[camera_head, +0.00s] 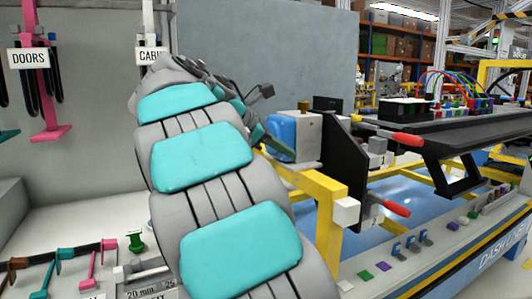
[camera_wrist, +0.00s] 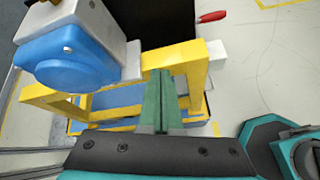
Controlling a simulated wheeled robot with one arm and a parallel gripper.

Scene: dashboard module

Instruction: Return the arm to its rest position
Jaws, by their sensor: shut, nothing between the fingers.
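My arm, grey with teal pads, rises through the middle of the head view and hides part of the bench behind it. My gripper (camera_wrist: 159,76) shows in the wrist view as two green fingers pressed together with nothing between them. In the head view only a small part of it shows beyond the arm, beside a blue and grey block unit (camera_head: 292,135). In the wrist view the fingers point over a yellow frame (camera_wrist: 190,62), with the blue and grey unit (camera_wrist: 75,62) to their left. I cannot tell whether they touch the frame.
A dark dashboard (camera_head: 465,125) with connectors and coloured cables lies at the right. Red-handled clamps (camera_head: 407,139) stick out near it. A rail with small coloured parts (camera_head: 410,245) runs along the front right. Hooks with tools and a DOORS sign (camera_head: 28,57) are at the left.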

